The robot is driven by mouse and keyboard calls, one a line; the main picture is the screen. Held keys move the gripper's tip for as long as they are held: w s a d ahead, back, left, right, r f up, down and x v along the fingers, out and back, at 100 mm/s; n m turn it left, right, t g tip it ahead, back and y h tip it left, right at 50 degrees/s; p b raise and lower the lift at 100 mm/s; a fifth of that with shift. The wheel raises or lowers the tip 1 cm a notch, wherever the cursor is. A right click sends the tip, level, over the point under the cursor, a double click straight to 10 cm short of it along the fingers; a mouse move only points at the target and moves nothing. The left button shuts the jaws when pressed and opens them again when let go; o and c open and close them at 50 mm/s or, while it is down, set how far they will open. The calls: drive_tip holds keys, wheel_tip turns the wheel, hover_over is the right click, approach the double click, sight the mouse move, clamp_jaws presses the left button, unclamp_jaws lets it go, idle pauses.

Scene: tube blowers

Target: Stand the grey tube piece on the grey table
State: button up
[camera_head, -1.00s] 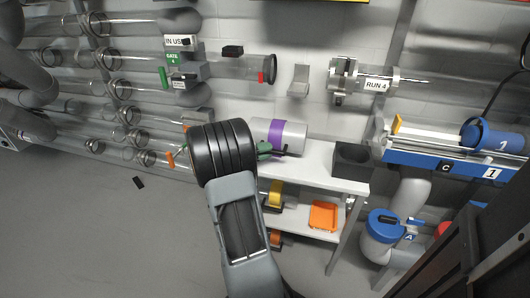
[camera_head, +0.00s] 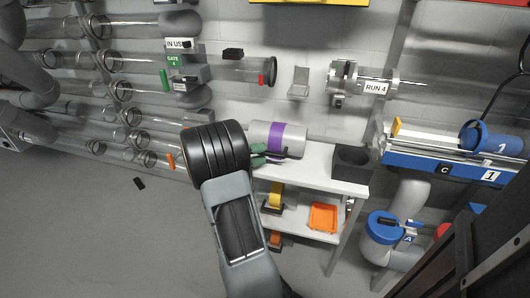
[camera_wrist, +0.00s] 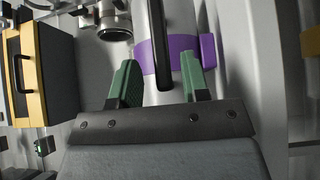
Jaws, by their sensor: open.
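The grey tube piece (camera_head: 262,133) has a purple band. In the head view it lies on its side on the pale grey table (camera_head: 345,182), near the wall. My gripper (camera_head: 260,155) is at the near side of the tube, its green fingertips close to the band and partly hidden by my wrist. In the wrist view my gripper (camera_wrist: 158,80) is open, with the purple band (camera_wrist: 150,56) of the tube piece showing beyond and between the two green fingers. I cannot tell whether a finger touches it. A dark bar crosses the band there.
A dark grey cup-like holder (camera_head: 352,162) is at the table's right end. An orange tray (camera_head: 323,217) and a yellow tape dispenser (camera_head: 275,197) are on the lower shelf. A blue rail unit (camera_head: 445,165) stands right. Clear tubes (camera_head: 110,60) run along the left wall.

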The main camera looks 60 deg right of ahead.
drive_tip(key=w+a+r+n+t+y+p, duration=0.1)
drive_tip(key=w+a+r+t, duration=0.2)
drive_tip(key=w+a+t, duration=0.5)
drive_tip(key=w+a+r+n+t+p, duration=0.25)
drive_tip(key=w+a+t, duration=0.25)
drive_tip(key=w+t, duration=0.5)
drive_tip(key=w+a+r+n+t+y, duration=0.2)
drive_tip(key=w+a+t+y, duration=0.15)
drive_tip(key=a+y, duration=0.6)
drive_tip(key=s+a+f+n+g+y, duration=0.3)
drive_tip(key=s+a+y, duration=0.3)
drive_tip(key=s+a, duration=0.6)
drive_tip(key=s+a+f+m+g+h, duration=0.1)
drive_tip(key=s+g, duration=0.4)
drive_tip(key=s, duration=0.6)
wheel_tip(320, 180, down, 2)
drive_tip(key=shift+a+m+g+b, duration=0.3)
drive_tip(key=shift+a+m+g, duration=0.05)
drive_tip(key=shift+a, duration=0.2)
